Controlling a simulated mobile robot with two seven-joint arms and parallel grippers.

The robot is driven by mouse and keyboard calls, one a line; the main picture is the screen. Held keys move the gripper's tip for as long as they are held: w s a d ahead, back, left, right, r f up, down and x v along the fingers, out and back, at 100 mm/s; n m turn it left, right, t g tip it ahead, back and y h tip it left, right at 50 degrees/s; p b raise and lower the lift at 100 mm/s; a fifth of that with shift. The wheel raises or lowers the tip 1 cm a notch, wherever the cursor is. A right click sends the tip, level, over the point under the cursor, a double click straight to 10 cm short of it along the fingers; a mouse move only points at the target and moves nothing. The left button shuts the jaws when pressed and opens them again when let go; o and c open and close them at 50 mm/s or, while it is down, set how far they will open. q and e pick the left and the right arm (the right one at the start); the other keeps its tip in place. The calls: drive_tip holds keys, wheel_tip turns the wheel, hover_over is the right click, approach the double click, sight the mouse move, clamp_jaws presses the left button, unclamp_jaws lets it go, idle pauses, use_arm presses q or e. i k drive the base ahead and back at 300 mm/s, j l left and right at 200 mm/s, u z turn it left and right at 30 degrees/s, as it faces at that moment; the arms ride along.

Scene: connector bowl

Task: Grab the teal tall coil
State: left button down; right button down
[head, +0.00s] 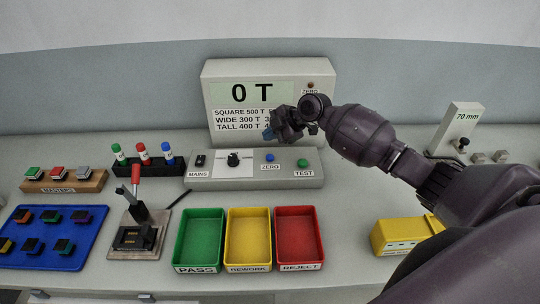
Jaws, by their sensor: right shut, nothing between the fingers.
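Several small dark blocks with coloured tops lie on the blue tray (40,262) at the left. My right gripper (272,134) is shut and empty, in front of the "0 T" display box and above the grey control panel. It is far to the right of the tray. My left gripper is not in view.
Green PASS (201,268), yellow REWORK (249,267) and red REJECT (301,267) bins stand empty at the front. A lever fixture (136,238) stands between tray and bins. The grey control panel (255,183) lies behind. A yellow box (402,236) is at the right.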

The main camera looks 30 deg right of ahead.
sight(63, 246)
drive_tip(key=k, duration=1)
